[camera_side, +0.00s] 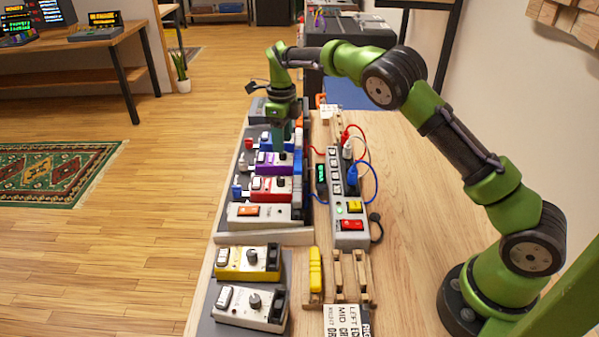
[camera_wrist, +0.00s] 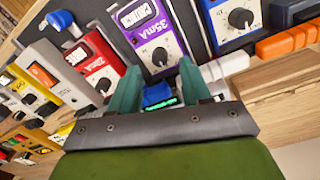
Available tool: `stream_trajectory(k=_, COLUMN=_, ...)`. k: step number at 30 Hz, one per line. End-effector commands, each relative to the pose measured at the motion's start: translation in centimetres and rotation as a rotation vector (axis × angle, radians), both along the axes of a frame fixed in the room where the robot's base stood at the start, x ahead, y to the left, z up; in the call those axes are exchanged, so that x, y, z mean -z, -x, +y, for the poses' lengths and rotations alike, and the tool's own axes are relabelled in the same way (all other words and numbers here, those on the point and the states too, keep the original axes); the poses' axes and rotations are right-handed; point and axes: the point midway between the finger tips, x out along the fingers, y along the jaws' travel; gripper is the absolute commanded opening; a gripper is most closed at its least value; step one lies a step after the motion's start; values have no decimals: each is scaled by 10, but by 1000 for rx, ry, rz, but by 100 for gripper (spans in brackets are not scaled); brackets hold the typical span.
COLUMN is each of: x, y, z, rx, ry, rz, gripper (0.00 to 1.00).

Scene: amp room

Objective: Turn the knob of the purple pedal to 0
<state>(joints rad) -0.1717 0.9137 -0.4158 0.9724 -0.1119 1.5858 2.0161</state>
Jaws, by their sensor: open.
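The purple pedal (camera_side: 263,168) sits in the row on the pedal board, between a blue pedal behind it and a red pedal in front. In the wrist view, the purple pedal (camera_wrist: 143,22) shows a white label panel and a black knob (camera_wrist: 160,56) with a light pointer mark. My gripper (camera_side: 283,146) points down at the knob end of the purple pedal in the side view. In the wrist view, my gripper (camera_wrist: 160,66) is open, its green fingers on either side of the knob's position. Nothing is held. I cannot tell the gap between fingertips and knob.
A red pedal (camera_side: 262,189) and a blue pedal (camera_wrist: 228,12) flank the purple one closely. A blue plug (camera_wrist: 157,93) shows between the fingers. A power strip (camera_side: 345,205) with red and blue cables stands to the right. Yellow (camera_side: 240,262) and white pedals lie nearer the camera.

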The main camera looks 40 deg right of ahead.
Motion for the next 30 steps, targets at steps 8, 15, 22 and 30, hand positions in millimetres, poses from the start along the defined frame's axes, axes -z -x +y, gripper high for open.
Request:
stream_trajectory(k=8, x=33, y=1, z=1, rx=1, ry=0, rz=1, gripper=48)
stream_trajectory(k=15, x=36, y=0, z=1, rx=0, ry=0, rz=-1, gripper=48)
stream_trajectory(k=22, x=36, y=0, z=1, rx=0, ry=0, rz=0, gripper=28)
stream_trajectory(k=30, x=35, y=0, z=1, rx=-1, ry=0, rz=-1, gripper=0)
